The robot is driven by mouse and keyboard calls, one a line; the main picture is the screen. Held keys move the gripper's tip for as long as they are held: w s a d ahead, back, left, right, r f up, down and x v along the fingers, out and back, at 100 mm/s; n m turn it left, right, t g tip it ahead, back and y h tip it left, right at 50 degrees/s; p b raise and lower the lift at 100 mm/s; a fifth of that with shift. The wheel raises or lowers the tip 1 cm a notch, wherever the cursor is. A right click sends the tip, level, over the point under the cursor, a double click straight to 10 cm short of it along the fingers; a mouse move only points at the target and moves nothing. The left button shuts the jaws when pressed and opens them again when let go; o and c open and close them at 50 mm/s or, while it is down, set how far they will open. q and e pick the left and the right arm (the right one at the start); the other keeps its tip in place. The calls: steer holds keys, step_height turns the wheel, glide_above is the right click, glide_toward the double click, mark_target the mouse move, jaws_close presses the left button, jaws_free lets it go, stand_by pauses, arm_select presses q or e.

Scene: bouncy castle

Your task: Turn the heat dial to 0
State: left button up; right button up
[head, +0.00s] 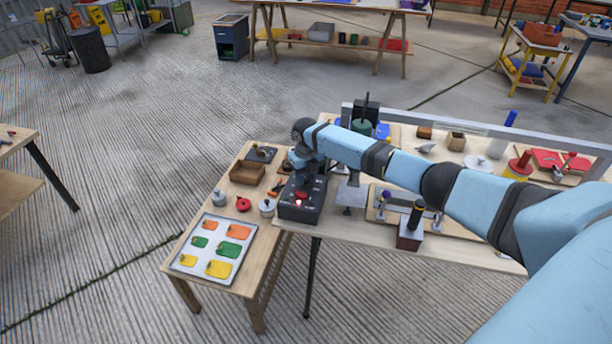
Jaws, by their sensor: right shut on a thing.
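A dark control box (301,207) with a lit red light (298,202) on its face sits where two wooden tables meet. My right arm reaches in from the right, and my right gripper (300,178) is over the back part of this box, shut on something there. The heat dial cannot be told apart; the gripper and wrist cover that part of the box. No number or marking is readable at this size. My left gripper is not in view.
A tray (200,262) with coloured patches, a red ring (243,204) and a wooden box (247,172) lie left of the control box. A metal rail (480,131) and several tools stand under and behind my arm. Concrete floor is open at left.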

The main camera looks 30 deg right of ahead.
mark_target(306, 177)
steer(key=o, duration=0.9)
steer(key=shift+o, duration=0.2)
step_height(306, 177, up, 14)
steer(key=shift+f, duration=0.1)
